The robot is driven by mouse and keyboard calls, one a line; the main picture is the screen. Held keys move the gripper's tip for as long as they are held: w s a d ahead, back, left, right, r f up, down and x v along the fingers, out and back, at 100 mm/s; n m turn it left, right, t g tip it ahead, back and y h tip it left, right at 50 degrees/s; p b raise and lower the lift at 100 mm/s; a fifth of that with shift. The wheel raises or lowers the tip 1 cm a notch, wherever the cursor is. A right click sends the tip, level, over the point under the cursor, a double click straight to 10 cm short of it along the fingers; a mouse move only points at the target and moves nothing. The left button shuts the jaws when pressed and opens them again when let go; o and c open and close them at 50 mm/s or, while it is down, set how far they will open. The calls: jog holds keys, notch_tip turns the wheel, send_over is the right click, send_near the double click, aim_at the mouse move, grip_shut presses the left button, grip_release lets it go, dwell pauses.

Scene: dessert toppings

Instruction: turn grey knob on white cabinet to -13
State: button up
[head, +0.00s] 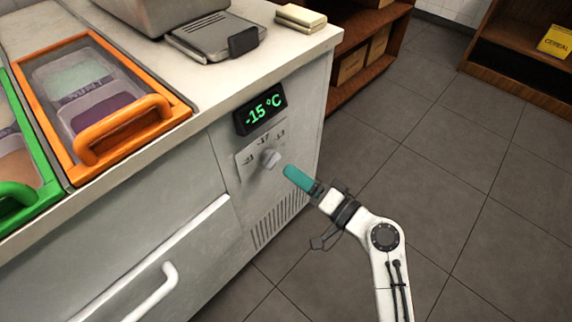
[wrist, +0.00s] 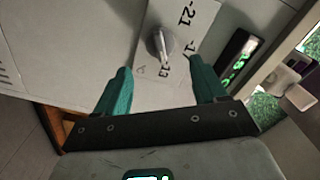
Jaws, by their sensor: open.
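The grey knob (head: 270,158) sits on a light dial plate on the front of the white cabinet (head: 180,185). In the wrist view the knob (wrist: 159,44) is at upper middle, beside the printed marks -21, -17 and -13. The green display (head: 260,108) above the dial reads -15 °C. My gripper (head: 287,170) has teal fingers and is just right of the knob in the head view. In the wrist view my gripper (wrist: 162,80) is open, its fingers apart on either side below the knob, with nothing between them. I see no contact with the knob.
An orange-framed lid with a handle (head: 120,130) and a green-framed one (head: 30,190) are on the cabinet top. A grey scale (head: 212,38) stands behind. A white drawer handle (head: 150,292) juts out below. A vent (head: 280,217) lies under the dial. Floor to the right is clear.

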jog(key=shift+v, duration=2.2)
jog(key=s+d+f+n+g+h, duration=0.2)
jog(key=s+d+f+g+h, duration=0.15)
jog(key=s+f, duration=0.35)
jog(key=s+d+f+g+h, duration=0.3)
jog(key=s+d+h, duration=0.2)
jog(key=s+d, duration=0.5)
jog(key=s+d+f+g+h, duration=0.25)
jog(key=s+d+h, duration=0.35)
jog(key=s+d, duration=0.45)
notch_tip(320, 180, up, 25)
jog(key=g+p, duration=0.1)
jog(key=p, duration=2.3)
jog(key=shift+s+f+m, duration=0.2)
jog(key=shift+s+m, duration=0.1)
jog(key=shift+s, duration=0.15)
